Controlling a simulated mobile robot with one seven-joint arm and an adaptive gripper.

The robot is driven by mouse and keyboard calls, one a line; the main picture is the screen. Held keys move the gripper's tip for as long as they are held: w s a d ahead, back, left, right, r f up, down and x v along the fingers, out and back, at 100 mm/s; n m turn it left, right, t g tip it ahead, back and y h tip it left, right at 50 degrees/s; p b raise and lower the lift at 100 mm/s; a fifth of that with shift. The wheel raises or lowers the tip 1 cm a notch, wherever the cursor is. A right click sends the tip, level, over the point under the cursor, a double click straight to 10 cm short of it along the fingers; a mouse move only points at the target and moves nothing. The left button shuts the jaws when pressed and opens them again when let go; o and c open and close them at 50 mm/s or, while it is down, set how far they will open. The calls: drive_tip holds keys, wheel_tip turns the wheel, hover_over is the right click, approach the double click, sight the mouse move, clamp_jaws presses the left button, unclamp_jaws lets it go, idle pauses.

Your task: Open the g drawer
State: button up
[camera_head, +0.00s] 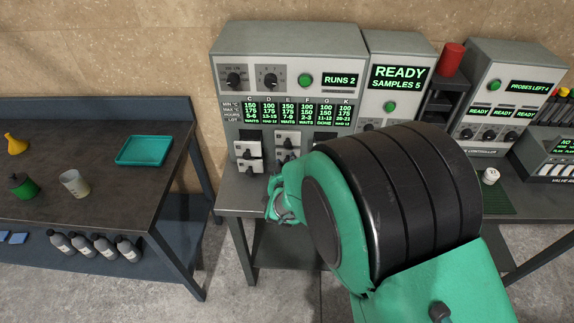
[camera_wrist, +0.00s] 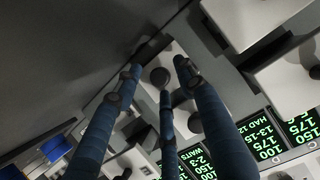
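The grey press cabinet (camera_head: 288,55) has a screen strip (camera_head: 297,113) with columns C, D, E, F, G and K; the G column reads DONE. White drawers with black knobs show below at the left, such as one under C (camera_head: 248,149). A dark round knob (camera_wrist: 160,77) on a pale drawer front (camera_wrist: 178,52) lies between the fingertips. I cannot tell which drawer this is or whether the fingers touch it.
White blocks (camera_wrist: 250,18) jut out near the fingers in the wrist view. A READY unit (camera_head: 398,78) and a probes unit (camera_head: 508,90) stand to the right. A dark bench (camera_head: 100,185) with a teal tray (camera_head: 144,150) and a beaker (camera_head: 75,183) stands at the left.

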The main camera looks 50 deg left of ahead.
clamp_jaws()
drive_tip(key=shift+s+d, duration=1.5)
drive_tip(key=shift+d, duration=0.05)
unclamp_jaws()
drive_tip(key=v, duration=1.2)
